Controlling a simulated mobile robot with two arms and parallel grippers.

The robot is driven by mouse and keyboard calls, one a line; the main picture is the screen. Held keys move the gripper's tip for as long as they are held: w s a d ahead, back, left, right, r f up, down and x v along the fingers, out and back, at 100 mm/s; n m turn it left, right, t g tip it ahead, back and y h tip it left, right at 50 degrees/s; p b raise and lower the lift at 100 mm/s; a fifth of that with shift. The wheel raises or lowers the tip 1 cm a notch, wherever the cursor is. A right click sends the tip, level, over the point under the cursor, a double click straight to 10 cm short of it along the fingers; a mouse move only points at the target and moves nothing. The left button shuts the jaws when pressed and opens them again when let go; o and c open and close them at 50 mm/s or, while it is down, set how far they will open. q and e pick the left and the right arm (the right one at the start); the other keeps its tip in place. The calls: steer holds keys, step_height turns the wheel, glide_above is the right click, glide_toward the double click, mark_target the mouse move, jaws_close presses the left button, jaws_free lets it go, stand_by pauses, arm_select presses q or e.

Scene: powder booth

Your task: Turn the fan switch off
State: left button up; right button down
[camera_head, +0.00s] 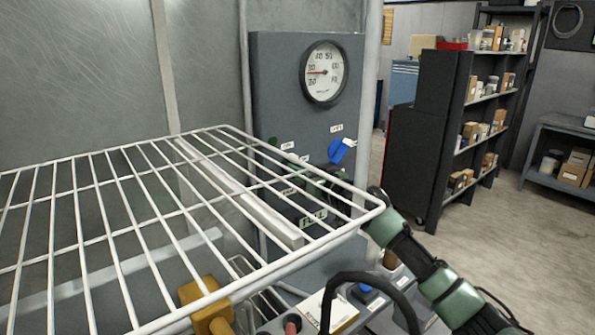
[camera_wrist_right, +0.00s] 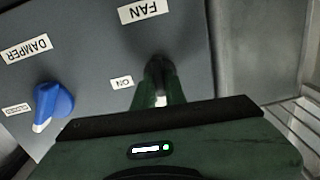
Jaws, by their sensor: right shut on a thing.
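The fan switch (camera_wrist_right: 158,68) is a dark lever on the grey control panel (camera_wrist_right: 95,60). In the right wrist view it stands between my right gripper's green fingers (camera_wrist_right: 158,92), which are shut on it. The FAN label (camera_wrist_right: 144,10) and a small ON label (camera_wrist_right: 122,83) show upside down beside it. In the head view my right gripper (camera_head: 312,180) is at the panel (camera_head: 285,75), seen partly through the white wire rack, and the switch is hard to make out there. My left gripper is not in view.
A blue damper knob (camera_head: 340,150) sits close to the gripper on the panel, below a round gauge (camera_head: 324,72). The white wire rack (camera_head: 130,230) fills the left foreground. A yellow block (camera_head: 206,300) is under its front edge. Open floor and dark shelves (camera_head: 460,120) lie to the right.

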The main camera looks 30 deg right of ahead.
steer(key=shift+f+n, duration=0.15)
steer(key=shift+n, duration=0.35)
steer(key=c, duration=1.5)
jaws_free()
steer(key=shift+o, duration=0.2)
steer(key=s+b, duration=0.2)
steer(key=s, duration=0.5)
steer(key=shift+s+d, duration=0.3)
steer(key=shift+s, duration=0.1)
